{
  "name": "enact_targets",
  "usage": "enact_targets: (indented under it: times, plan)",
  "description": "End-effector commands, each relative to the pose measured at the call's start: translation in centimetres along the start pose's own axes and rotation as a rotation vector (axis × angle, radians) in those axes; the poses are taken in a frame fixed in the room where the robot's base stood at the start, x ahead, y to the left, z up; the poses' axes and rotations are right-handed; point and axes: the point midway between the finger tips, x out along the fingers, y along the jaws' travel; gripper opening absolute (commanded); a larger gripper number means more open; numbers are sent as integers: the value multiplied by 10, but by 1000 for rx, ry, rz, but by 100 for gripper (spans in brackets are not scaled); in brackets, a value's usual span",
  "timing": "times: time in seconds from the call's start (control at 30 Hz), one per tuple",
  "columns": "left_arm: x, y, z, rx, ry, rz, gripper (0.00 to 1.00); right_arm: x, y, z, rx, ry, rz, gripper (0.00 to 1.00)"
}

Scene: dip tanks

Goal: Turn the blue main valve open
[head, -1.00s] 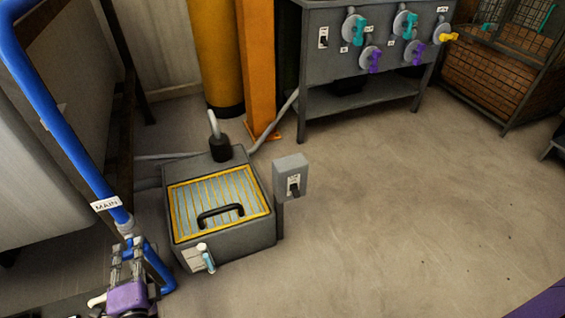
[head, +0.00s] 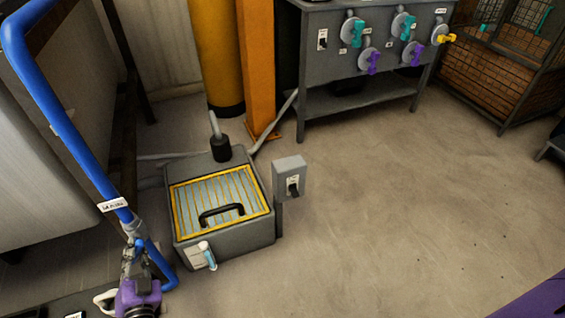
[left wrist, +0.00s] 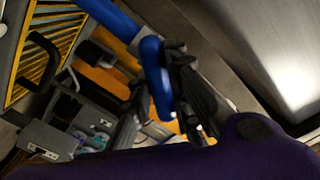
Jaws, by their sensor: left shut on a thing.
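The blue main pipe (head: 75,125) comes down on the left and bears a white MAIN label (head: 113,204). A grey valve fitting (head: 133,229) sits on it below the label. My left gripper (head: 136,256) is at this valve, its purple wrist below. In the left wrist view, the dark fingers of my left gripper (left wrist: 178,85) are shut on the blue valve handle (left wrist: 154,68). The fingers hide part of the handle, so its exact angle is hard to read. My right gripper is out of view.
A grey tank box with a yellow-edged grille (head: 220,203) and black handle stands right of the pipe. A switch box (head: 289,177) stands beside it. A grey panel bench (head: 360,50) with coloured valves stands behind. The floor at right is clear.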

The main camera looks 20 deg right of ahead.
Motion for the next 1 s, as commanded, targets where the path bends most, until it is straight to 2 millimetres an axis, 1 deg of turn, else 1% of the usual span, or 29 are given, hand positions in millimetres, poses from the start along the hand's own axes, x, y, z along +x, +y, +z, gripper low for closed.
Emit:
enact_targets:
  times: [0.03,0.3,0.5,0.7,1.0]
  plan:
    - [0,0,0,-45,0,1,0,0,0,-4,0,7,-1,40]
    - [0,0,0,-293,-1,2,0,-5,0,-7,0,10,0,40]
    - [-1,0,0,-446,-1,1,0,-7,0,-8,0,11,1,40]
    - [-1,1,0,-556,-1,1,0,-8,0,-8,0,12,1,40]
    - [-1,0,1,-632,-1,0,0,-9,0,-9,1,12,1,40]
